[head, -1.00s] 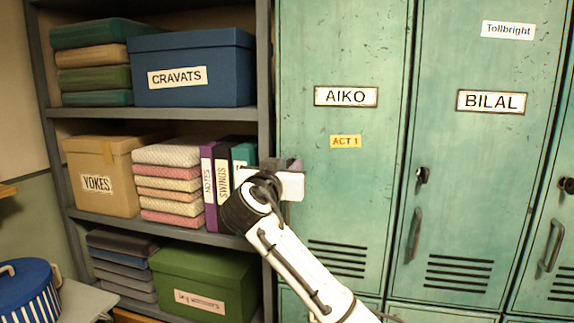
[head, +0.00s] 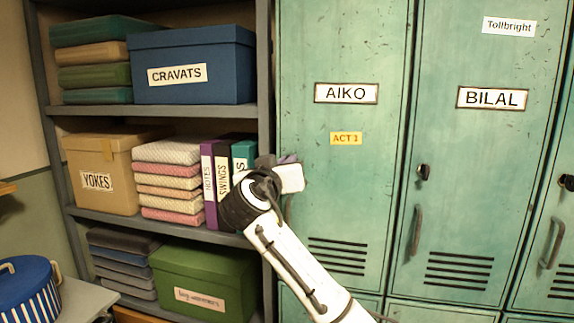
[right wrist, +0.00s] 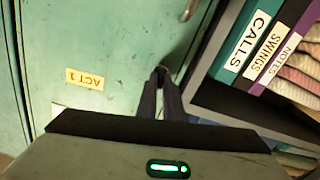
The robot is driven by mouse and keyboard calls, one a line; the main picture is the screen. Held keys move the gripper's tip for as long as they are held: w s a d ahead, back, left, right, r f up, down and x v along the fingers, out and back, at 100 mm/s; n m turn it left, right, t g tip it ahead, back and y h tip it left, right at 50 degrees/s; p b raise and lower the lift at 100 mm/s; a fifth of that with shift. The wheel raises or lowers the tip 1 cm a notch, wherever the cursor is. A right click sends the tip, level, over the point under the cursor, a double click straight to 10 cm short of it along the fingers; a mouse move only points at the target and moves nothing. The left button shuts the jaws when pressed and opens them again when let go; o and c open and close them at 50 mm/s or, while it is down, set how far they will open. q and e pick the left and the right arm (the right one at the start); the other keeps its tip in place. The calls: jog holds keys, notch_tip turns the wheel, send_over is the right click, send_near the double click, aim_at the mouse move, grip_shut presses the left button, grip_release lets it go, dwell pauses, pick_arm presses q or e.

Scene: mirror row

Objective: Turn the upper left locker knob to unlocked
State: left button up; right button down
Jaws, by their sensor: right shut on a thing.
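The upper left locker (head: 350,195) is a worn green door with an "AIKO" plate and a yellow "ACT 1" label. In the right wrist view the fingers of my right gripper (right wrist: 160,75) point at the door and are shut on the knob. The knob is almost wholly hidden by the fingers, so its mark cannot be read. The gripper body is tilted in the head view. My left gripper is out of view.
The shelf post (head: 264,80) stands close to the left of my gripper. Binders (head: 215,185) are near my wrist. The locker's handle (head: 289,208) shows partly just below the gripper. The "BILAL" locker (head: 480,190) has a dark knob (head: 423,173).

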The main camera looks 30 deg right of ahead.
jog(key=shift+w+a+f+n, duration=0.1)
jog(key=shift+f+n, duration=0.05)
jog(key=shift+n, duration=3.7)
jog(key=shift+w+a+f+n, duration=0.1)
jog(key=shift+f+n, duration=0.05)
jog(key=shift+n, duration=3.7)
jog(key=c, duration=1.9)
grip_release()
jog(key=shift+s, duration=0.1)
